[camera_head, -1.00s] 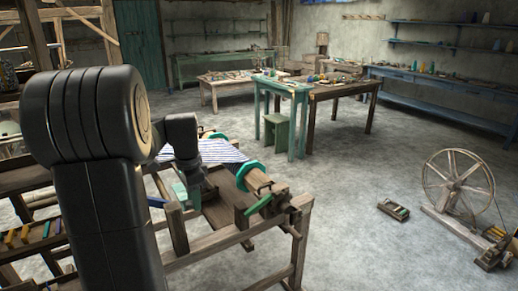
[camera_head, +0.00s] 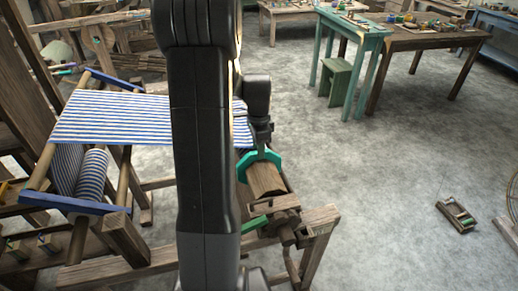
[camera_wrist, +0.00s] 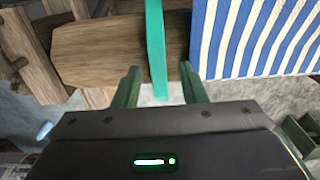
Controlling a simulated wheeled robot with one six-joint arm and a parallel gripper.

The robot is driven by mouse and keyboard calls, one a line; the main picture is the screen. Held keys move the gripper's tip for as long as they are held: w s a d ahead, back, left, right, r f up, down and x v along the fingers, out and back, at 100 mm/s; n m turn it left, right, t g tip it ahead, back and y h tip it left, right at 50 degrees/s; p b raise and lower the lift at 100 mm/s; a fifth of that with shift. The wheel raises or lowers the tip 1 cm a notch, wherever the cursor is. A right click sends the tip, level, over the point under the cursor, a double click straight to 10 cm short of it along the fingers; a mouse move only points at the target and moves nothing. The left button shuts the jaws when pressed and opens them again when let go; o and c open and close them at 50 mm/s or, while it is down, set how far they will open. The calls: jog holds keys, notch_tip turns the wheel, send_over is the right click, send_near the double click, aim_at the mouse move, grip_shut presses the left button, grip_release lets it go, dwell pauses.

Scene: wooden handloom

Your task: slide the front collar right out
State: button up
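The front collar (camera_head: 258,160) is a teal, many-sided ring around the wooden beam (camera_head: 266,180), at the right end of the loom. In the wrist view the collar (camera_wrist: 155,40) shows edge-on as a narrow upright teal band, with bare beam (camera_wrist: 100,50) to its left and striped cloth (camera_wrist: 255,38) to its right. My gripper (camera_wrist: 160,82) is open, with one green finger on each side of the collar and a visible gap on both sides. In the head view my dark wrist is just above the collar, and its fingertips are hard to make out.
Blue-and-white cloth (camera_head: 110,118) stretches over the loom at left. A green handle-like piece (camera_head: 256,222) and a wooden end post (camera_head: 318,222) stand near the beam's end. A green stool (camera_head: 336,82) and tables are behind. The floor to the right is mostly clear.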

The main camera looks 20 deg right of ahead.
aim_at(266, 177)
jog(key=shift+s+a+f, duration=0.1)
jog(key=shift+f, duration=0.5)
grip_shut()
jog(key=shift+s+a+b, duration=0.15)
jog(key=shift+s+b, duration=0.2)
jog(key=shift+s, duration=1.75)
jog(key=shift+s+a+b, duration=0.1)
jog(key=shift+s+b, duration=0.2)
jog(key=shift+s, duration=1.75)
grip_release()
jog(key=shift+s, duration=0.15)
